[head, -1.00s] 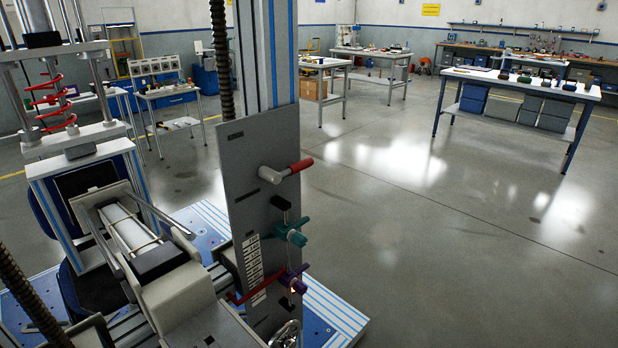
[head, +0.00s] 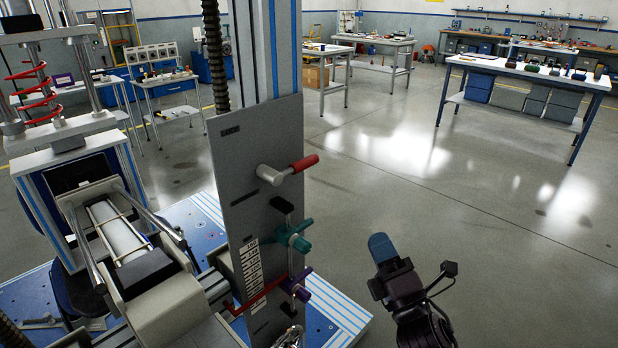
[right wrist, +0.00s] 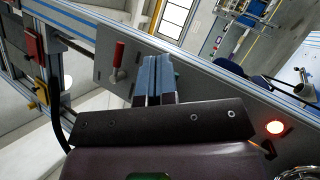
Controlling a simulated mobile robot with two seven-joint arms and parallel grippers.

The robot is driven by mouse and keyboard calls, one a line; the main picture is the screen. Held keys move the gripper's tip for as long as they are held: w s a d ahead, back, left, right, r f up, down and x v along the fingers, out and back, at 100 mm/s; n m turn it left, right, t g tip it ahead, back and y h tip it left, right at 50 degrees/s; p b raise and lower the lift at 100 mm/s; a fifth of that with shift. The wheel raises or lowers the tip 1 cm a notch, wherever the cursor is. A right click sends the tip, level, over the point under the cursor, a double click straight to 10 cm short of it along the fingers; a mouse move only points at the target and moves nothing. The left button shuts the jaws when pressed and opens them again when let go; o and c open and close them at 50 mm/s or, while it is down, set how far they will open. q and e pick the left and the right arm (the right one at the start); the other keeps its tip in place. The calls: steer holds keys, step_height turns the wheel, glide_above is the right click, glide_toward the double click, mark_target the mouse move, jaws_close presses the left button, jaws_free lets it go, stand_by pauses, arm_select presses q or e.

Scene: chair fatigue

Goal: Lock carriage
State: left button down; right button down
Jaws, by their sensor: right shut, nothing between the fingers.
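A tall grey plate (head: 250,190) stands on the upright column in the head view. On it are a lever with a red grip (head: 303,164), sticking out to the right, a teal clamp knob (head: 293,237) below it, and a purple knob (head: 297,287) lower down. My right gripper (head: 381,246) is to the right of the plate, apart from it, with blue fingers shut and empty. In the right wrist view the shut fingers (right wrist: 152,78) point toward the plate. The red grip (right wrist: 118,55) shows left of them, pointing up; the teal knob is mostly hidden behind them. My left gripper is not in view.
A red pointer (head: 262,297) crosses the plate near a label strip. A seat-like test piece (head: 150,265) and a frame with a red spring (head: 30,90) stand left. Workbenches (head: 525,72) line the back. Open floor lies right of the column.

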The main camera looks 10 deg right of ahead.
mark_target(297, 167)
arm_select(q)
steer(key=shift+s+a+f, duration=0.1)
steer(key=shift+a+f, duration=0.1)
arm_select(e)
steer(key=a+n+g+y, duration=0.1)
steer(key=n+y, duration=0.2)
steer(key=n, duration=0.3)
steer(key=a+n+g+y, duration=0.1)
steer(key=a+n+y, duration=0.1)
steer(key=n, duration=0.4)
steer(key=s+a+r+n+y, duration=0.1)
steer(key=a+n+y, duration=0.1)
steer(key=n+y, duration=0.2)
steer(key=shift+s+r+n+g, duration=0.1)
steer(key=shift+n+g, duration=0.3)
steer(key=shift+n, duration=1)
steer(key=shift+d, duration=0.1)
